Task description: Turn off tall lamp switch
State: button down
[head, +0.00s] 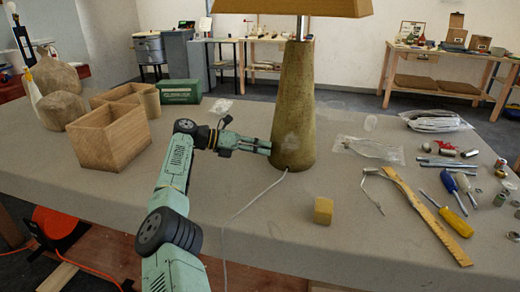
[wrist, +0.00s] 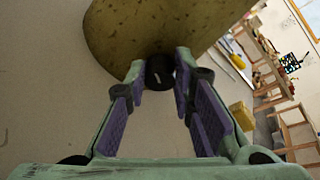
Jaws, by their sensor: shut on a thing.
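The tall lamp (head: 296,100) stands upright on the table, with a tapered olive-brown stone-like base and a tan shade at the top edge of the head view. Its base also fills the top of the wrist view (wrist: 130,30). A small round black switch (wrist: 159,72) with a light mark sits low on the base. My gripper (head: 268,147) reaches the base's left side. In the wrist view its purple-padded fingers are on either side of the switch, shut on it. The switch is hidden in the head view.
A white cord (head: 245,207) runs from the base to the table's front edge. A yellow block (head: 323,211) lies in front of the lamp. A wooden ruler (head: 430,215) and screwdrivers (head: 453,225) lie right. A wooden box (head: 111,137) and stone-like vases stand left.

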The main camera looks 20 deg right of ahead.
jog(key=c, duration=1.4)
grip_release()
jog(key=shift+o, duration=0.2)
notch_tip(320, 180, up, 10)
